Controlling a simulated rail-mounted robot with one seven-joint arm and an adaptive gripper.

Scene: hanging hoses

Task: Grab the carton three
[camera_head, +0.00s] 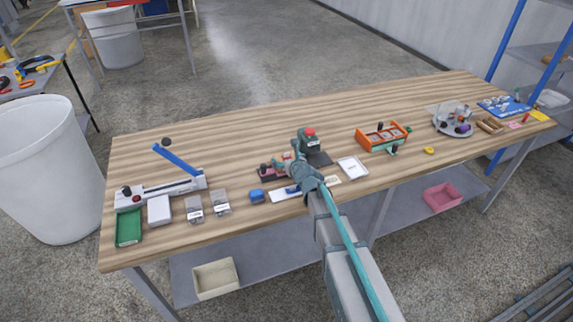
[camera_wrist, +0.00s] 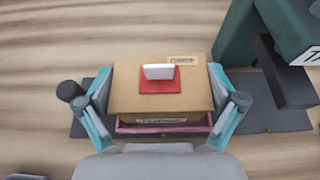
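In the wrist view a small brown cardboard carton (camera_wrist: 125,95) sits between my gripper's (camera_wrist: 162,90) two teal fingers, one at each side. It has a red square (camera_wrist: 160,87) with a white upright tab on top and a label near its back edge. A pink edge (camera_wrist: 160,129) and a label with unreadable text show along its near side. The fingers are spread about as wide as the carton; whether they press on it is not clear. In the head view my gripper (camera_head: 298,160) is low over the table's middle and I cannot make out the carton clearly.
The back middle of the table is clear.

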